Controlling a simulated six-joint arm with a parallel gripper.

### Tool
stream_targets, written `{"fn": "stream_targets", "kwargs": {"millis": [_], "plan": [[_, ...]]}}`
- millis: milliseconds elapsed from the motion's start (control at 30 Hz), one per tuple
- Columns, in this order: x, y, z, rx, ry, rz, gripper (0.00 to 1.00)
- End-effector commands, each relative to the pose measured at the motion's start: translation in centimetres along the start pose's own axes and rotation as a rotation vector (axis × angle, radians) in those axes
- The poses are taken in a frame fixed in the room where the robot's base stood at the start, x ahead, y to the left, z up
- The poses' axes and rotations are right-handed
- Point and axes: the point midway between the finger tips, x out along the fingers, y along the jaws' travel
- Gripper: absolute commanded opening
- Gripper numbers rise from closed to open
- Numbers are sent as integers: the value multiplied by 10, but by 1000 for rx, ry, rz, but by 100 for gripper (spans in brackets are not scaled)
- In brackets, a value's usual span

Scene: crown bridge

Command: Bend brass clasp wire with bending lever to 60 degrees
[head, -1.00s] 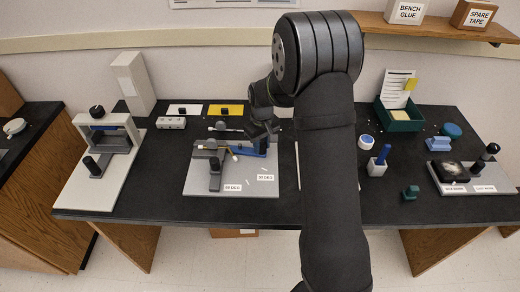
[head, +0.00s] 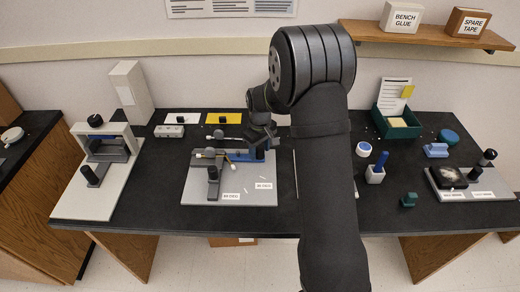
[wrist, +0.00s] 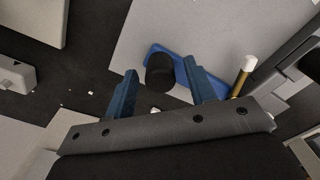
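A grey base plate (head: 205,192) carries the bending fixture. The blue bending lever (head: 240,157) lies on it, and in the wrist view the lever (wrist: 184,72) has a dark round knob (wrist: 160,70). My gripper (head: 259,150) is over the lever's right end. In the wrist view its two blue fingers (wrist: 160,88) are apart, on either side of the knob, with gaps showing. The brass wire (wrist: 240,80), with a pale tip, stands just right of the right finger. In the head view, the wire is small and its bend angle cannot be read.
A dark clamp handle (head: 213,180) sits on the fixture's front left. A grey press (head: 104,146) stands left.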

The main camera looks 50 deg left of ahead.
Motion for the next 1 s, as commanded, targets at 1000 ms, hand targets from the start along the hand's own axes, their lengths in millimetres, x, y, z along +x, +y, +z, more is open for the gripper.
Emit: {"fn": "stream_targets", "kwargs": {"millis": [1000], "plan": [[-151,0,0,0,2,1,50]]}}
